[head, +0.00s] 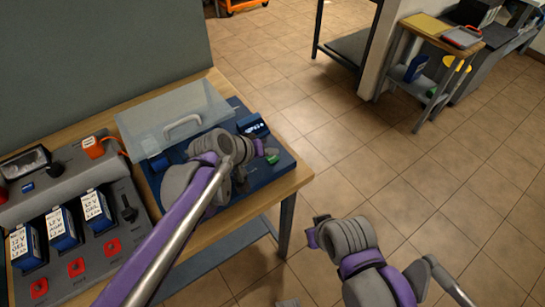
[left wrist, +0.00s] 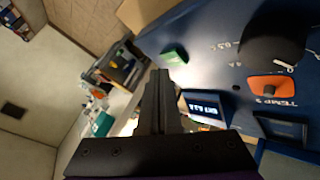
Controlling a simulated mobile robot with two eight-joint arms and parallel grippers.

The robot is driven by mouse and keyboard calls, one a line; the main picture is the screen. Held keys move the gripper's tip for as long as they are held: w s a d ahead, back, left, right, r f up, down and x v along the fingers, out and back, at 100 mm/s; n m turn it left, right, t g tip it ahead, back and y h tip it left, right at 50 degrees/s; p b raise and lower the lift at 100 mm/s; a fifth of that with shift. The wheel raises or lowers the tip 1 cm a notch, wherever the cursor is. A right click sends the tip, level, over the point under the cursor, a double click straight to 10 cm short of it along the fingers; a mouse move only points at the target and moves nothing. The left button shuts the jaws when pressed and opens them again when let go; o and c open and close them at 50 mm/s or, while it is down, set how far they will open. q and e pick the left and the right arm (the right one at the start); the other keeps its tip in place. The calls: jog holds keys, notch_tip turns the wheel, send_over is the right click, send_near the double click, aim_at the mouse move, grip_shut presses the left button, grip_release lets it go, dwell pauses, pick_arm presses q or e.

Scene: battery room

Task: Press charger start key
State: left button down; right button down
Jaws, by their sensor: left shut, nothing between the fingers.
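The blue charger (head: 284,165) lies on the wooden bench, with a lit display (head: 252,126) and a green key (head: 272,158). In the left wrist view the green key (left wrist: 174,55) sits on the blue panel, just beyond my fingertips and slightly right of them. An orange key (left wrist: 268,87) lies further right, under a black knob (left wrist: 275,42). My left gripper (left wrist: 160,74) is shut and empty; whether it touches the panel is unclear. In the head view its wrist covers part of the charger.
A clear lid with a handle (head: 183,122) stands at the charger's left. A grey rack (head: 105,240) with several labelled batteries is further left. The bench's right edge (head: 300,178) is close to the charger. The tiled floor to the right is open, with a small table (head: 432,34) beyond.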

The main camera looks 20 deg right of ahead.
aim_at(270, 161)
pick_arm(q)
jog(key=shift+f, duration=0.1)
dwell(0.3)
jog(key=shift+f, duration=0.35)
jog(key=shift+f+b, duration=0.35)
jog(key=shift+b, duration=0.15)
dwell(0.3)
dwell(0.4)
jog(key=shift+r+p, duration=0.6)
jog(key=shift+r, duration=0.2)
jog(key=shift+r+p, duration=1.8)
jog(key=shift+r, duration=0.75)
